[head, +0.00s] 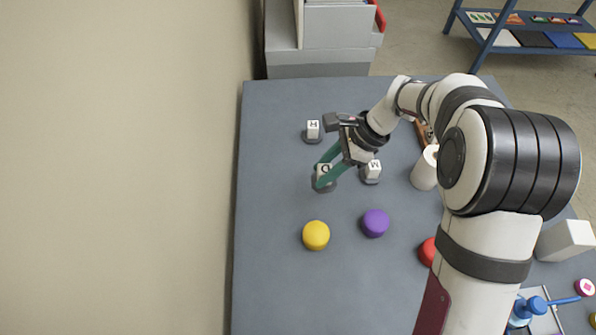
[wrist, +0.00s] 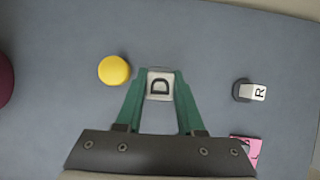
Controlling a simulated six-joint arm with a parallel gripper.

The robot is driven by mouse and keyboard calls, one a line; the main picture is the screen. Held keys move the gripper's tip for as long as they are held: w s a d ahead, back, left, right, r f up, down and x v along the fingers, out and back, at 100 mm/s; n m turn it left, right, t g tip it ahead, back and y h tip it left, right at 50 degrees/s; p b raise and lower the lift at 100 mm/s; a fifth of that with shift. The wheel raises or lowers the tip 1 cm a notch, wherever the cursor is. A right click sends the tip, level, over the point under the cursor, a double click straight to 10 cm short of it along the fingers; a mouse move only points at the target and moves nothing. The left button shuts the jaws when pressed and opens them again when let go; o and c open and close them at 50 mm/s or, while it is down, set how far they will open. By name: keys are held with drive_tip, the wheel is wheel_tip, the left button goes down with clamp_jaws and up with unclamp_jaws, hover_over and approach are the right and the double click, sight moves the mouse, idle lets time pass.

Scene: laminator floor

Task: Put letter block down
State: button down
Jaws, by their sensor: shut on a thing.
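A white letter block marked D (wrist: 159,86) is held between the green fingers of my gripper (wrist: 158,100). In the head view the same block (head: 323,170) is at the fingertips of my gripper (head: 328,174), above or on a dark round base; I cannot tell whether it touches. A second white letter block (head: 313,129) stands on a dark base farther back; its letter reads as R in the wrist view (wrist: 258,92). A third letter block (head: 372,167) sits on a dark base to the right of the gripper.
A yellow disc (head: 316,235) and a purple disc (head: 375,223) lie in front. A red disc (head: 428,251) and a white cylinder (head: 424,170) stand to the right. A pink piece (wrist: 244,147) shows partly at the wrist view's lower right. The table's left front (head: 270,270) is clear.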

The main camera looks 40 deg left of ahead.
drive_tip(key=shift+w+d+r, duration=0.3)
drive_tip(key=shift+d+r, duration=0.1)
drive_tip(key=shift+d, duration=0.1)
drive_tip(key=w+d+r+m+t+y, duration=0.1)
drive_tip(key=w+d+r+m+t, duration=0.15)
drive_tip(key=w+d+m, duration=0.55)
drive_tip(key=w+d+r+m+t+y, duration=0.1)
drive_tip(key=w+d+m+t, duration=0.25)
drive_tip(key=w+d, duration=0.95)
drive_tip(key=w+d+r+m+t+h, duration=0.1)
drive_tip(key=w+d+r+m, duration=0.2)
drive_tip(key=d, duration=0.6)
drive_tip(key=w+d+r+m+t+h, duration=0.1)
drive_tip(key=w+d+m+t+h, duration=0.2)
drive_tip(key=d, duration=0.5)
drive_tip(key=w+d+r+m, duration=0.25)
drive_tip(key=d+m, duration=0.25)
drive_tip(key=d, duration=0.4)
drive_tip(key=w+a+f, duration=0.2)
drive_tip(key=a, duration=0.1)
drive_tip(key=w+a+f, duration=0.5)
drive_tip(key=a, duration=0.1)
drive_tip(key=shift+w+f, duration=0.15)
drive_tip(key=shift+f, duration=0.15)
wheel_tip(320, 180, down, 4)
drive_tip(key=shift+w+a+r, duration=0.1)
drive_tip(key=shift+f, duration=0.3)
